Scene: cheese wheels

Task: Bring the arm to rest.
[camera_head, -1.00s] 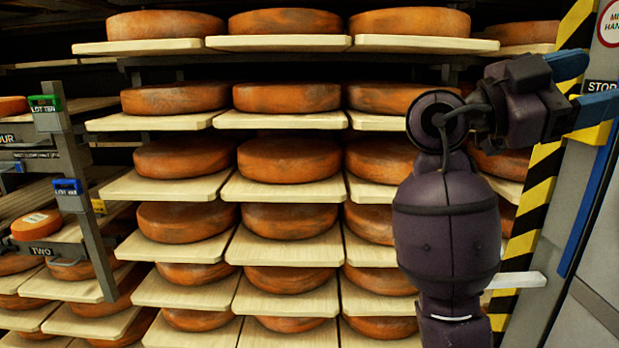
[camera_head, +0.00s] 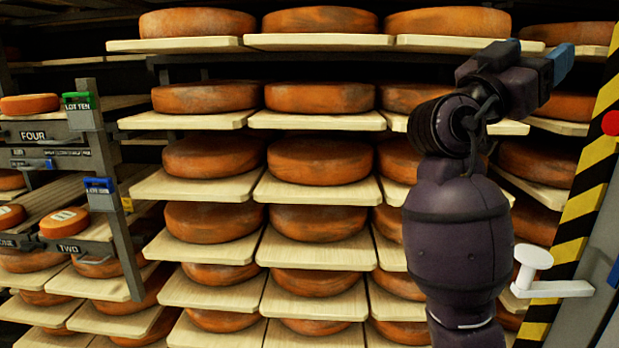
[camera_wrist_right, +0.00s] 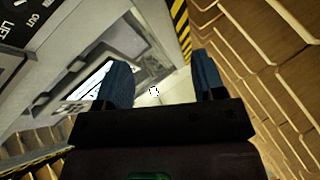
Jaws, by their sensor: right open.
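My right arm rises on the right side of the head view, in front of the cheese racks. Its wrist is bent at the top, and the right gripper (camera_head: 560,62) points right and a little up, its blue fingers seen nearly edge-on. In the right wrist view the two blue fingers of the right gripper (camera_wrist_right: 162,82) stand well apart with nothing held between them. Beyond them are a grey machine panel and shelf boards. My left gripper shows in neither view.
Orange cheese wheels (camera_head: 319,160) lie on pale boards (camera_head: 316,191) behind the arm. A striped yellow-black post (camera_head: 587,200) stands close on the right, with a red button (camera_head: 611,123) and a white lever (camera_head: 555,289). At left, a grey frame (camera_head: 105,185) carries green (camera_head: 79,100) and blue (camera_head: 100,185) tags.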

